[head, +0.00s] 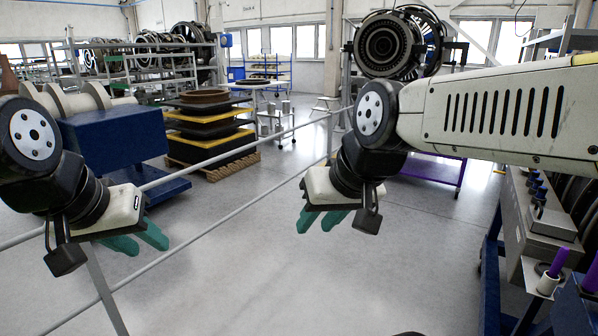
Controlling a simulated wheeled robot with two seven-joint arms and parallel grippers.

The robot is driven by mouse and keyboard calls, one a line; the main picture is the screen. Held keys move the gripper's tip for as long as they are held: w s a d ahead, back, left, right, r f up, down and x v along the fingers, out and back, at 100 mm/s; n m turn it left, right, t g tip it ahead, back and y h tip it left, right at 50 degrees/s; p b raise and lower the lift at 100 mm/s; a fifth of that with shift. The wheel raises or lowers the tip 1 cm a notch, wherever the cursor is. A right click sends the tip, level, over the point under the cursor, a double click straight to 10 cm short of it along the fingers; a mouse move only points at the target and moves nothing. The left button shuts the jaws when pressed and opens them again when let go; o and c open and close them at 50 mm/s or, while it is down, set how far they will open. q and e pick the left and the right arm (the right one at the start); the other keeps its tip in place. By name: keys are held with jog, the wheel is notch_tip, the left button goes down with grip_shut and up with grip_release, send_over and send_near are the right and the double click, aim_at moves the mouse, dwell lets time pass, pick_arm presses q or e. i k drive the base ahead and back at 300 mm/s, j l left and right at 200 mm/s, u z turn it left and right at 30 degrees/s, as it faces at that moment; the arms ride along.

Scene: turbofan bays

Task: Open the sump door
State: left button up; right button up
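I cannot make out a sump door in the head view. My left gripper (150,248) hangs at the left over the floor, with its teal fingers a little apart and nothing between them. My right gripper (315,231) hangs near the middle, also with its teal fingers apart and empty. Neither gripper touches anything. A large turbofan engine (383,46) stands at the back, behind my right arm, which hides its lower part.
A grey railing (232,158) crosses the left and middle. Behind it are a blue machine stand (108,140) and a pallet stack (208,130). A bench with a grey unit (541,212) and a purple-handled tool (559,262) stands at right.

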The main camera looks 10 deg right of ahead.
aim_at(541, 221)
jog(key=i+l+z, duration=0.1)
jog(key=i+z, duration=0.95)
jog(key=z, duration=0.15)
jog(key=i+j+z, duration=0.2)
jog(key=i+z, duration=0.6)
jog(key=i+j+z, duration=0.2)
jog(key=z, duration=0.2)
jog(key=i+j+z, duration=0.25)
jog(key=z, duration=0.15)
jog(key=i+j+z, duration=0.2)
jog(key=z, duration=0.2)
jog(key=i+j+z, duration=0.15)
jog(key=j+z, duration=0.3)
jog(key=i+j+z, duration=0.15)
jog(key=j, duration=0.25)
jog(key=i+j+z, duration=0.15)
jog(key=j, duration=0.3)
jog(key=k+l, duration=0.05)
